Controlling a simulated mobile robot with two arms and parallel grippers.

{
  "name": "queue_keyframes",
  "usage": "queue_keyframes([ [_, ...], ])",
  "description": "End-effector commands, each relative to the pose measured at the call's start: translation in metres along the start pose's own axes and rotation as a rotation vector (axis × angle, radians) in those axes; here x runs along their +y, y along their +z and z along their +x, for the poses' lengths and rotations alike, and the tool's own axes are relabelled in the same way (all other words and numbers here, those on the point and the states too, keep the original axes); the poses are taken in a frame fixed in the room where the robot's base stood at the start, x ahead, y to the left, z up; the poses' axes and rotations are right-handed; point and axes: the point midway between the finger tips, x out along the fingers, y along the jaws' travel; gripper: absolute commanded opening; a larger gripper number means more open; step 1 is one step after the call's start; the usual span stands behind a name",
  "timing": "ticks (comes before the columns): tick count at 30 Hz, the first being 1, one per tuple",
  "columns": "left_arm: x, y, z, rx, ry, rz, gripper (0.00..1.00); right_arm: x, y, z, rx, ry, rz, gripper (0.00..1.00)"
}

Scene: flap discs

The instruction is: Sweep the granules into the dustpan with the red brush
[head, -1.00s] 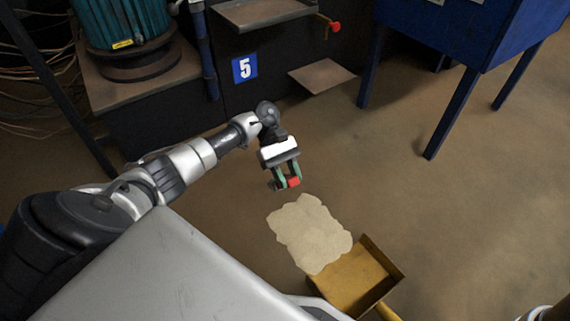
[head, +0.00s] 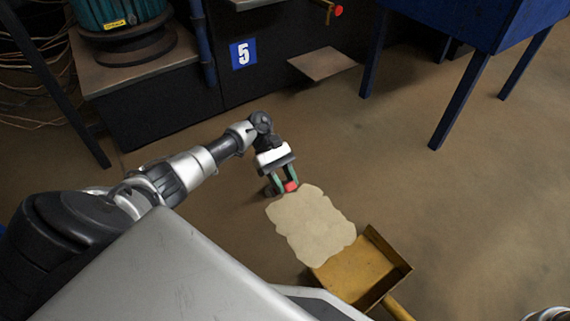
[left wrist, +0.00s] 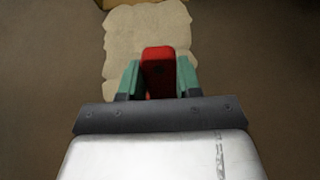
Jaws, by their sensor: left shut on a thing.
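My left gripper (head: 282,187) is shut on the red brush (head: 291,186) at the far-left edge of the granules. In the left wrist view the red brush (left wrist: 158,72) stands between the green fingers of my left gripper (left wrist: 159,78). Its lower end is hidden. The granules (head: 312,226) form one pale, uneven patch on the brown floor, also in the left wrist view (left wrist: 140,30). The yellow dustpan (head: 350,276) lies at the patch's near-right end, its open side towards the granules. My right gripper is not in view.
A blue table on legs (head: 460,100) stands at the upper right. The dustpan's handle (head: 397,308) points to the lower right. Floor to the right is clear.

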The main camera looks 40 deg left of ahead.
Motion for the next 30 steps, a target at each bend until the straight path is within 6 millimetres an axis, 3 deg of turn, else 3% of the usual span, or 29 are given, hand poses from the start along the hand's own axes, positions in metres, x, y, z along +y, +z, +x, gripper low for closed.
queue_keyframes([
  [20,0.001,-0.013,0.009,-0.001,0.001,0.0,0.1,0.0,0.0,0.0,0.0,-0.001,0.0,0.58],
  [30,0.0,0.003,0.023,-0.002,-0.001,0.001,0.1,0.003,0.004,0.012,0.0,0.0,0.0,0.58],
])
